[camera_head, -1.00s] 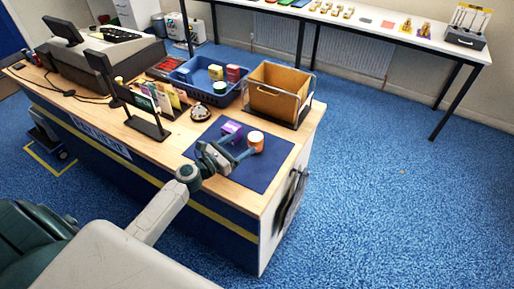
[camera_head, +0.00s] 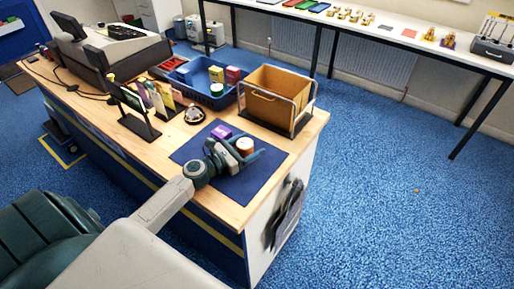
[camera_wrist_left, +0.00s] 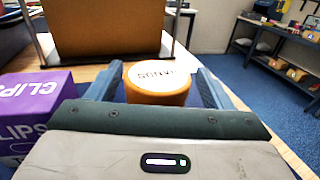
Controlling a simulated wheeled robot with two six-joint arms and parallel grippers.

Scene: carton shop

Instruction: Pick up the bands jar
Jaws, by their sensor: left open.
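The bands jar is a small orange jar with a white lid (camera_head: 244,146) on the dark blue mat (camera_head: 262,176) on the counter. In the left wrist view the jar (camera_wrist_left: 157,90) shows lettering on its lid and stands between the fingers. My left gripper (camera_head: 238,153) is open, with a finger on each side of the jar; I cannot tell whether either touches it. A purple clips box (camera_wrist_left: 35,112) lies left of the gripper, and it also shows in the head view (camera_head: 221,132). My right gripper is not in view.
A brown carton in a wire stand (camera_head: 272,100) stands behind the mat. A blue crate (camera_head: 203,94) with small boxes, a bell (camera_head: 194,115) and a card rack (camera_head: 140,125) stand to the left. The mat's front right part is clear.

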